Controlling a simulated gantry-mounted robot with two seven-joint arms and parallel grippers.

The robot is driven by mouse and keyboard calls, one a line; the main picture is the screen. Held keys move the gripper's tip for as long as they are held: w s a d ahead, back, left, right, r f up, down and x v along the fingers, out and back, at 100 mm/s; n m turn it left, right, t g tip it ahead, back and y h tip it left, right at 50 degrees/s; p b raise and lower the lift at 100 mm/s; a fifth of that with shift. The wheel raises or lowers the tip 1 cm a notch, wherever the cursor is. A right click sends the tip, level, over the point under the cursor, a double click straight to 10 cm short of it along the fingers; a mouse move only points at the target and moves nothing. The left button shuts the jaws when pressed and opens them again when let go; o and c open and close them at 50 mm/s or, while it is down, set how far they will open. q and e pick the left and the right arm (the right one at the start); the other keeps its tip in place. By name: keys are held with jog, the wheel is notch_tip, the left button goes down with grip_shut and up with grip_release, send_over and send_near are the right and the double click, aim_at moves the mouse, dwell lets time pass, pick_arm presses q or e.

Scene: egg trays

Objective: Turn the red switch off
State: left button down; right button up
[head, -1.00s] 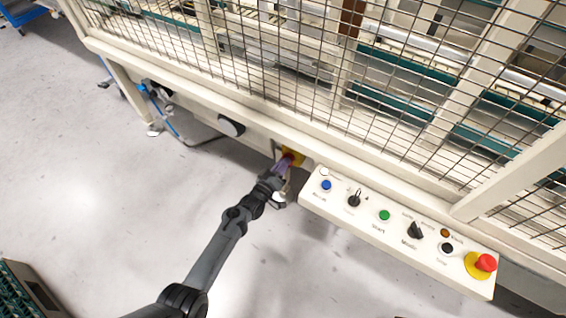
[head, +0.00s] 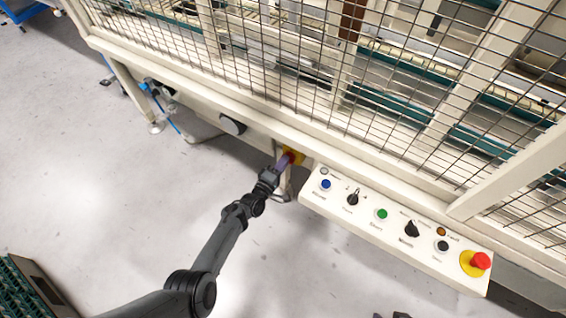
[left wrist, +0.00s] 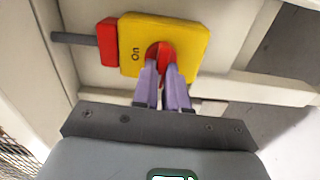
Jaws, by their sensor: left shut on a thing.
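The red switch (left wrist: 166,50) is a red knob on a yellow plate (left wrist: 193,37) fixed to the cream machine frame. The word "On" is readable on the plate, left of the knob. My left gripper (left wrist: 163,72) has its purple fingers shut on the red knob, hiding its lower part. In the head view the yellow plate (head: 297,153) sits under the machine's lower beam, left of the control panel, with my left gripper (head: 284,162) at it. My right gripper is not in view.
A control panel (head: 330,203) with several buttons and a red emergency stop (head: 480,261) juts out to the right. A wire mesh guard (head: 300,90) rises above the beam. A red block (left wrist: 107,42) with a grey rod is left of the plate.

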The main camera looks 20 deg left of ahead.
pick_arm(q)
jog(key=shift+n, duration=0.3)
dwell(0.4)
jog(key=c, duration=1.2)
grip_release()
jog(key=shift+o, duration=0.2)
jog(key=shift+s, duration=0.1)
jog(key=s+a+p, duration=0.2)
jog(key=s+p, duration=0.3)
jog(key=s, duration=0.5)
jog(key=shift+s, duration=0.25)
